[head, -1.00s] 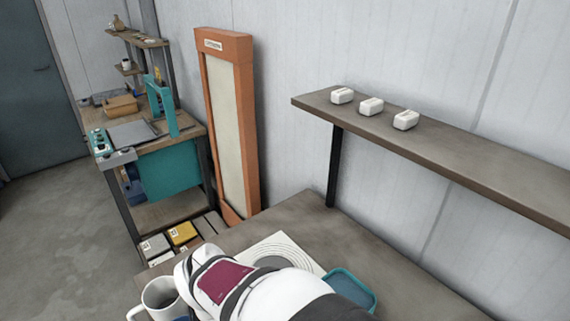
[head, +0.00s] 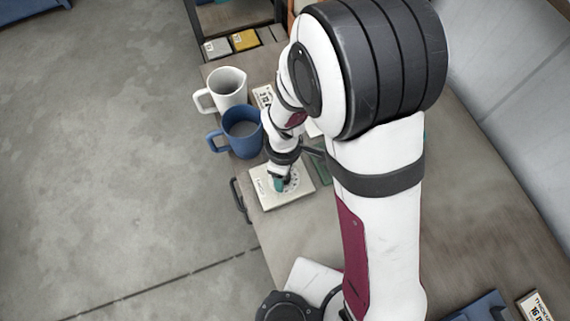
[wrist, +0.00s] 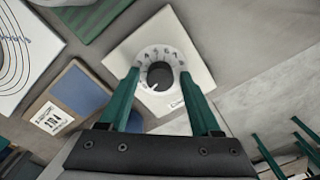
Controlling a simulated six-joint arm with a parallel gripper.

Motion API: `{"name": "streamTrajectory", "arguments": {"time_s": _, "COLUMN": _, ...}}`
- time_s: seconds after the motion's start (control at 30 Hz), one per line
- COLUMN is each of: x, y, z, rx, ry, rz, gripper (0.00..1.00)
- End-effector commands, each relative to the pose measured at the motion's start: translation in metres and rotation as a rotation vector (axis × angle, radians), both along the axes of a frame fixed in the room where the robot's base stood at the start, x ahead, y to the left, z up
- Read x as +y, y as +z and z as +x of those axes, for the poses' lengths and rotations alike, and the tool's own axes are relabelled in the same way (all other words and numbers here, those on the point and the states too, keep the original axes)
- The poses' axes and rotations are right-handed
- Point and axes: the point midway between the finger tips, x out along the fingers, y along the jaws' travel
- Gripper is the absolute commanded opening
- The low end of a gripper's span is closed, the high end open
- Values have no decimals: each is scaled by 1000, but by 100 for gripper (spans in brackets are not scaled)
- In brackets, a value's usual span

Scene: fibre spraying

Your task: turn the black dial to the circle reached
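The black dial (wrist: 160,76) sits in a white numbered ring on a square cream plate (wrist: 192,57); the plate also shows in the head view (head: 267,200). A small pale mark shows at the dial's lower left in the wrist view. My gripper (wrist: 158,73) has its two teal fingers apart, one on each side of the dial. I cannot tell whether they touch it. In the head view my gripper (head: 280,183) is over the plate and hides the dial. A white card with concentric circles (wrist: 25,50) shows partly at the wrist view's left edge.
A blue mug (head: 241,133) and a white mug (head: 226,90) stand close behind the plate. A blue pad (wrist: 80,90) with a label lies beside the plate, and a green ribbed piece (wrist: 95,15) lies beyond. The table's left edge is near the plate.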

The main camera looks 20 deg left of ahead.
Motion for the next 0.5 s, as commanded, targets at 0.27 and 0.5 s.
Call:
{"name": "streamTrajectory", "arguments": {"time_s": 0.27, "x": 0, "y": 0, "z": 0, "rx": 0, "ry": 0, "rz": 0, "gripper": 12}}
{"name": "streamTrajectory", "arguments": {"time_s": 0.5, "x": 0, "y": 0, "z": 0, "rx": -1, "ry": -1, "rz": 0, "gripper": 0}}
